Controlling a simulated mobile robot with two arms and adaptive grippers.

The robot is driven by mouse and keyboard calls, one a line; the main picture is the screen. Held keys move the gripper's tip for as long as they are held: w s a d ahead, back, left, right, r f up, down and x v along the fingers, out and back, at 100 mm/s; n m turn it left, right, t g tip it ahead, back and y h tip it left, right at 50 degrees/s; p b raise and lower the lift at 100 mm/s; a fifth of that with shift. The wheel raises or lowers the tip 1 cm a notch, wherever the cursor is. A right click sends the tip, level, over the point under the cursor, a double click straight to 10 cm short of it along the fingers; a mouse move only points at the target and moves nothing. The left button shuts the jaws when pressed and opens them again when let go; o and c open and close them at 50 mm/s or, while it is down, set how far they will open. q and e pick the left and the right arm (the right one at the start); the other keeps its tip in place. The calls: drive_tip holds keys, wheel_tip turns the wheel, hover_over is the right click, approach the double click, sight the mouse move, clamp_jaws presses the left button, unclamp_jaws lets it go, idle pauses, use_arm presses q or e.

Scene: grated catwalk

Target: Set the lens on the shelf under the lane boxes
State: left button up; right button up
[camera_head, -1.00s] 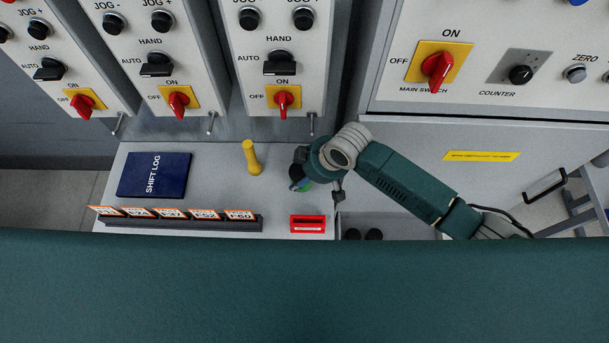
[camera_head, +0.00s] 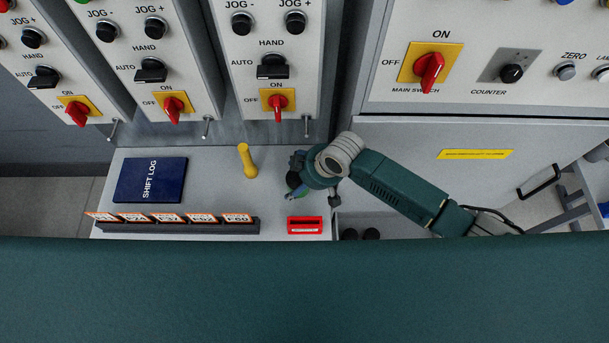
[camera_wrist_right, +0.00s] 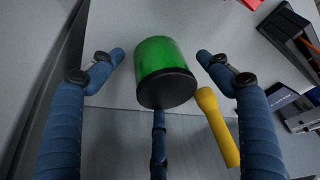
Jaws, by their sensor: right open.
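The lens is a green cylinder with a black end rim. In the right wrist view the lens (camera_wrist_right: 165,68) is at the centre, between the blue fingers of my right gripper (camera_wrist_right: 162,58). The left and right fingers stand apart from it with visible gaps; the middle finger reaches to its black rim, and I cannot tell if it touches. In the head view the right gripper (camera_head: 297,177) is open over the right part of the grey shelf (camera_head: 225,195), below the lane boxes, and mostly hides the lens (camera_head: 292,180). My left gripper is not in view.
A yellow flashlight-shaped object (camera_head: 247,161) lies close left of the gripper. A red holder (camera_head: 305,225), a row of orange-edged tags (camera_head: 170,224) and a blue shift log (camera_head: 150,180) are on the shelf. Lane boxes (camera_head: 270,55) hang above.

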drive_tip(key=v, duration=1.1)
drive_tip(key=shift+d+r, duration=0.2)
drive_tip(key=shift+r, duration=0.15)
drive_tip(key=shift+s, duration=0.1)
drive_tip(key=s+d+m+h, duration=0.4)
drive_tip(key=s+d+m, duration=0.5)
drive_tip(key=s+d, duration=0.8)
wheel_tip(320, 180, down, 29)
drive_tip(key=s+b, duration=0.2)
drive_tip(key=s+d+f+g, duration=0.1)
drive_tip(key=s+d+f, duration=0.2)
drive_tip(key=s+f, duration=1.2)
drive_tip(key=shift+s+f+g, duration=0.3)
drive_tip(key=shift+s+f, duration=0.1)
drive_tip(key=shift+s, duration=0.55)
